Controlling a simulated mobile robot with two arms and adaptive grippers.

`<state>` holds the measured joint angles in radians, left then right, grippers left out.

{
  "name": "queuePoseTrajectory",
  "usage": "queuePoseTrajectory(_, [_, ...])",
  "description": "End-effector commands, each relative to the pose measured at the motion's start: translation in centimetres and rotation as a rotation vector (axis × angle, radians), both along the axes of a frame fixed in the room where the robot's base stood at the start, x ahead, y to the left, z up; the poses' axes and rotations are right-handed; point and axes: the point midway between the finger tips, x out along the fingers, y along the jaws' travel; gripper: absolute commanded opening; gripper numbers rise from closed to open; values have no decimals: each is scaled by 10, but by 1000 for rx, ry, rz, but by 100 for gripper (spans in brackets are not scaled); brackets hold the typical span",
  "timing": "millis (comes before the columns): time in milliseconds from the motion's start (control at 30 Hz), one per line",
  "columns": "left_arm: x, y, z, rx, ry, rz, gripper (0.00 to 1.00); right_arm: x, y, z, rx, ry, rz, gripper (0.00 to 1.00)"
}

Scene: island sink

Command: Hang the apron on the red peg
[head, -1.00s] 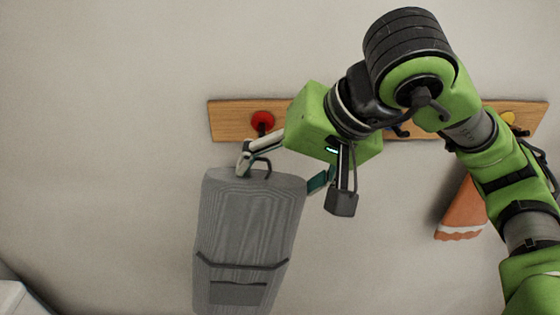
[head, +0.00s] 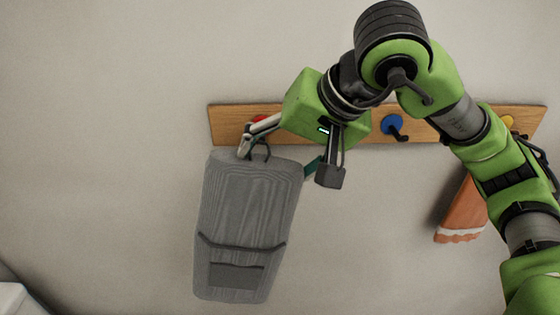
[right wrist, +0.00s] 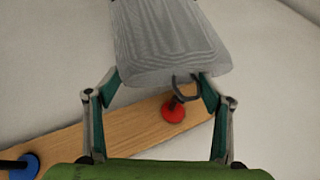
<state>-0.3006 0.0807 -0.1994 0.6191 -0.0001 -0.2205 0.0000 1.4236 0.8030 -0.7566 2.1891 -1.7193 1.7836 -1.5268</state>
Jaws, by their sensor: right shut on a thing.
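The grey apron (head: 247,225) hangs below the peg rail, with a dark loop at its top edge. My right gripper (head: 275,160) is shut on the apron's upper part, one finger on each side. The red peg (head: 258,119) is mostly hidden behind a finger, just above the loop. In the right wrist view the apron (right wrist: 165,40) lies between the fingertips, and the loop (right wrist: 187,88) appears close to the hook of the red peg (right wrist: 173,110). I cannot tell whether the loop is around the hook. My left gripper is not in view.
The wooden rail (head: 360,122) runs across the wall. It also bears a blue peg (head: 392,125) and a yellow peg (head: 507,122), partly behind my arm. An orange cloth (head: 463,210) with a white edge hangs at right. The wall at left is clear.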

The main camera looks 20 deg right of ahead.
Motion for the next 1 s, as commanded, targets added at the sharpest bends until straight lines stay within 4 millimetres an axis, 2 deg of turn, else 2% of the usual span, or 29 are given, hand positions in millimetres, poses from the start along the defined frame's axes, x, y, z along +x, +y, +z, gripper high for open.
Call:
queuePoseTrajectory(700, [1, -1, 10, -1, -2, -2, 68, 42, -12, -3, 2, 1, -2, 36])
queuePoseTrajectory(1000, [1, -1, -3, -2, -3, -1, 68, 52, -15, -12, 1, -2, -1, 36])
